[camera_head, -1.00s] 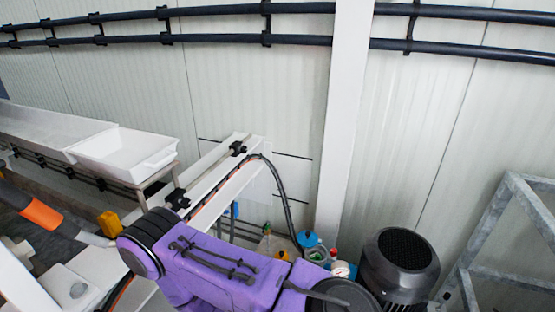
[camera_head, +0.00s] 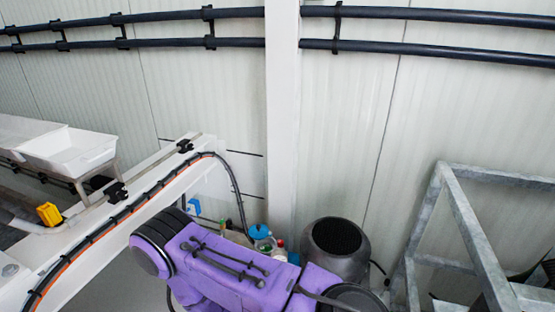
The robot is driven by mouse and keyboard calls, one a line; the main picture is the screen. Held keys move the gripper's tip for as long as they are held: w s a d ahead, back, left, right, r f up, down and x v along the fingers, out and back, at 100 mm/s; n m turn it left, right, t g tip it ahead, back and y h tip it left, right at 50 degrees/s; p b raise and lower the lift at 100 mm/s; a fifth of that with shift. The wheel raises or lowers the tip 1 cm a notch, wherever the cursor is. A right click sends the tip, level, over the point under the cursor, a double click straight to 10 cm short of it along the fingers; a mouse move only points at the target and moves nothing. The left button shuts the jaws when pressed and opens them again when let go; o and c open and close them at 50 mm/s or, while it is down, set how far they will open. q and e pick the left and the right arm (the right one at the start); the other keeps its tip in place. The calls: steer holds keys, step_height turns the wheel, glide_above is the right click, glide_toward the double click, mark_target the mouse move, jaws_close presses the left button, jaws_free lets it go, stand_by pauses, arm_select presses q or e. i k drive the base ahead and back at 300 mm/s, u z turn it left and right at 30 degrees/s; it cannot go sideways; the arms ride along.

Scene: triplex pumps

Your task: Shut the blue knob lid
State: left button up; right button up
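A small round blue thing (camera_head: 259,231) sits low in the middle, among small containers beyond my purple arm. It looks like a blue cap or lid, but it is too small to tell whether it is the knob lid or whether it is open. A smaller blue fitting (camera_head: 194,206) shows to its left, by the white beam. My purple arm link crosses the bottom middle and hides what is behind it. Neither gripper is in view.
A dark ribbed motor (camera_head: 322,262) stands right of the containers. A grey metal frame (camera_head: 468,235) fills the right. A white beam (camera_head: 85,245) with black cable runs along the left, near a yellow block (camera_head: 49,214) and white tray (camera_head: 78,160). Dark pipes line the wall.

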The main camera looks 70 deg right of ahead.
mark_target(256, 231)
steer(key=z, duration=1.15)
steer(key=i, duration=0.25)
